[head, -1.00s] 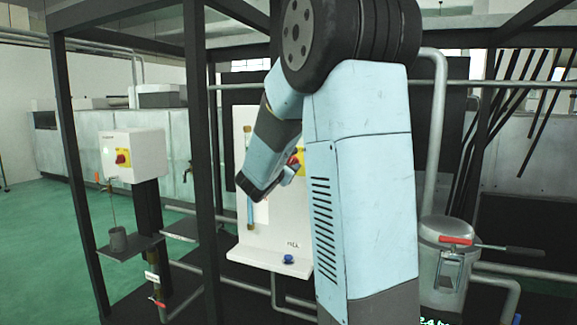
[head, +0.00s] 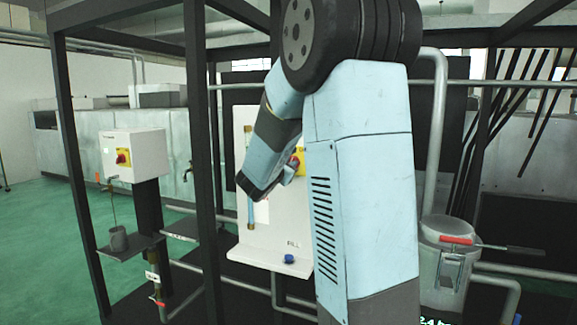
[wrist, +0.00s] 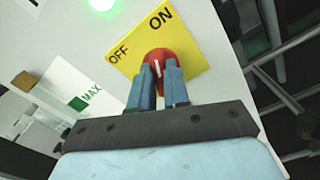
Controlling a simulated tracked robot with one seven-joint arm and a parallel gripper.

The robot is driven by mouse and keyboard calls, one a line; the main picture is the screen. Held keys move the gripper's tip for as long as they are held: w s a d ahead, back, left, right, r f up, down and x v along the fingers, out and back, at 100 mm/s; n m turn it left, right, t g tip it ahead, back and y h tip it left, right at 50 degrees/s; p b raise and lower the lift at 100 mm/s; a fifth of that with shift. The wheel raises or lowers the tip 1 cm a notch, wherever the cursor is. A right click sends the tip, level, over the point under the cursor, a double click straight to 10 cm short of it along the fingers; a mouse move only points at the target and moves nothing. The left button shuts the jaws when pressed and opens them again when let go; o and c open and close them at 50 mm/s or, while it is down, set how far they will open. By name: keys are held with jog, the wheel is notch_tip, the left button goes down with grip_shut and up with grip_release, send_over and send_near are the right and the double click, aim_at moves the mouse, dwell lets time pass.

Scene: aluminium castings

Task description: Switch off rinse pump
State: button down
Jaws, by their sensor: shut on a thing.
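A red rotary knob (wrist: 158,66) sits on a yellow plate (wrist: 190,45) marked OFF and ON. My gripper (wrist: 160,85) is shut on the red knob, one finger at each side. The knob's white mark points up in the wrist view, closer to ON than to OFF. A green lamp (wrist: 103,4) glows beside the plate. In the head view, the yellow plate (head: 300,157) is on the white panel (head: 272,235), partly behind my gripper (head: 291,171) and arm. No pump name is readable there.
A second white switch box (head: 148,150) with a red knob on yellow stands at the left, above a shelf with a grey cup (head: 118,239). A blue knob (head: 289,258) is below the FILL label. Dark frame posts (head: 203,160) and a lidded metal vessel (head: 447,245) flank the panel.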

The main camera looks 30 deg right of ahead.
jog(key=n, duration=1.1)
jog(key=shift+w+a, duration=0.25)
jog(key=shift+n, duration=0.3)
jog(key=c, duration=1.1)
grip_release()
jog(key=v, duration=1.3)
jog(key=shift+s+a, duration=0.2)
jog(key=shift+a, duration=0.1)
